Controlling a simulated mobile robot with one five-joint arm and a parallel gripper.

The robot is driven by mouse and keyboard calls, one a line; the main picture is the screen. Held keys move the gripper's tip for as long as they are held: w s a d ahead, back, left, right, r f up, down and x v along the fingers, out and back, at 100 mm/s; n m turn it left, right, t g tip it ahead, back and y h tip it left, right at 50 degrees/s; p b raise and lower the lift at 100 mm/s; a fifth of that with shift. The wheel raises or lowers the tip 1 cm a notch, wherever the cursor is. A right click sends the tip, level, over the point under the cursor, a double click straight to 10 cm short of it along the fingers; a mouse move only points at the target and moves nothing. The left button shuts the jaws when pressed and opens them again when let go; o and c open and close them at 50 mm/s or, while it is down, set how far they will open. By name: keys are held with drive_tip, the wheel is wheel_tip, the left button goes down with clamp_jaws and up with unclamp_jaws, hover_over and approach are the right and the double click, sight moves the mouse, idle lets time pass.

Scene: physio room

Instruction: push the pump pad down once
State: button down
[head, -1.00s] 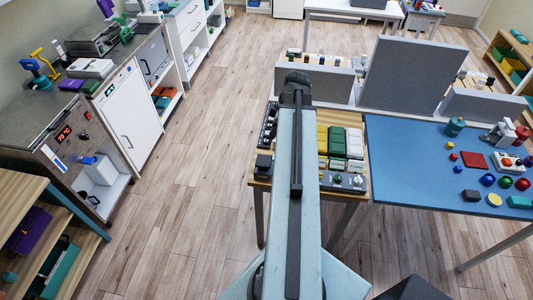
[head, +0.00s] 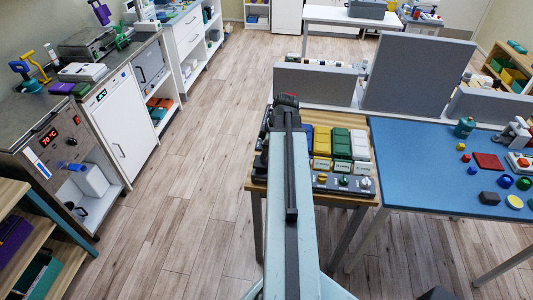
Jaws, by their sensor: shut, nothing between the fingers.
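My arm reaches forward from the bottom of the head view over a small wooden table (head: 258,187). Its dark far end is above the left part of that table. My gripper's fingers cannot be made out there; the arm hides them. A teal canister (head: 464,127) with a rounded top stands at the back of the blue table (head: 420,160), well to the right of my arm. It may be the pump, but I cannot tell its pad for certain. My arm is apart from it.
Yellow, green and white boxes (head: 340,143) and a panel with knobs (head: 343,183) are right beside my arm. Grey upright screens (head: 415,75) stand behind both tables. Small coloured blocks and balls lie on the blue table. The wooden floor (head: 190,190) to the left is clear.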

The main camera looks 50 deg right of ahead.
sight(265, 162)
drive_tip(key=shift+f, duration=0.2)
wheel_tip(265, 162, down, 4)
drive_tip(key=b, duration=0.3)
drive_tip(key=shift+r, duration=0.25)
drive_tip(key=shift+s+a+r, duration=0.15)
drive_tip(key=shift+s+a, duration=0.05)
drive_tip(key=shift+s, duration=0.05)
wheel_tip(265, 162, up, 7)
drive_tip(key=p, duration=0.6)
drive_tip(key=shift+w+d+f, duration=0.1)
drive_tip(key=shift+d+f, duration=0.05)
drive_tip(key=shift+f, duration=0.05)
drive_tip(key=p+v, duration=0.8)
drive_tip(key=shift+d+f, duration=0.1)
drive_tip(key=shift+d, duration=0.05)
